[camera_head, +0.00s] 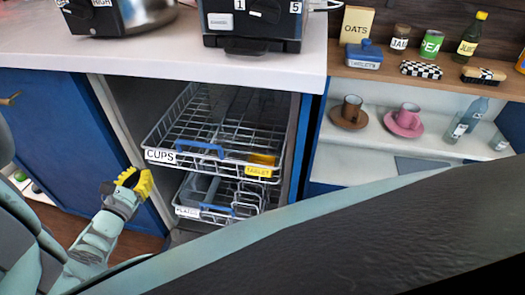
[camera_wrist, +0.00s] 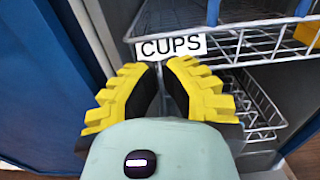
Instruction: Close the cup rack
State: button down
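The cup rack (camera_head: 215,125) is the upper wire basket in the open cabinet, pulled out past the cabinet front. Its white CUPS label (camera_head: 160,156) is on the front left corner and also shows in the wrist view (camera_wrist: 171,47). A blue handle (camera_head: 200,149) sits on its front rail, with a yellow TABLET tag (camera_head: 258,171) to the right. My gripper (camera_head: 137,179) is empty, its yellow fingers together, just left of the rack's front left corner. In the wrist view my fingertips (camera_wrist: 161,66) are just below the label; I cannot tell whether they touch.
A lower rack labelled PLATES (camera_head: 187,212) is also out, below the cup rack. A blue cabinet panel (camera_head: 75,130) stands left of my gripper. The white counter (camera_head: 150,52) overhangs above. Open shelves with mugs (camera_head: 351,108) are at right.

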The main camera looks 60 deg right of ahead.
jog(key=b+x, duration=0.2)
jog(key=x, duration=0.5)
jog(key=shift+d, duration=0.1)
jog(key=shift+b, duration=0.3)
jog(key=shift+w+d+f+b, duration=0.1)
jog(key=shift+d+f+b, duration=0.05)
jog(key=shift+d+b, duration=0.15)
jog(key=shift+w+d+b, duration=0.25)
jog(key=shift+d+b, duration=0.3)
jog(key=shift+s+a, duration=0.1)
jog(key=shift+a+r+p, duration=0.1)
jog(key=shift+r+p, duration=0.15)
jog(key=shift+p, duration=0.2)
jog(key=p, duration=0.5)
send_near(157, 152)
jog(key=v, duration=0.4)
jog(key=shift+f, duration=0.25)
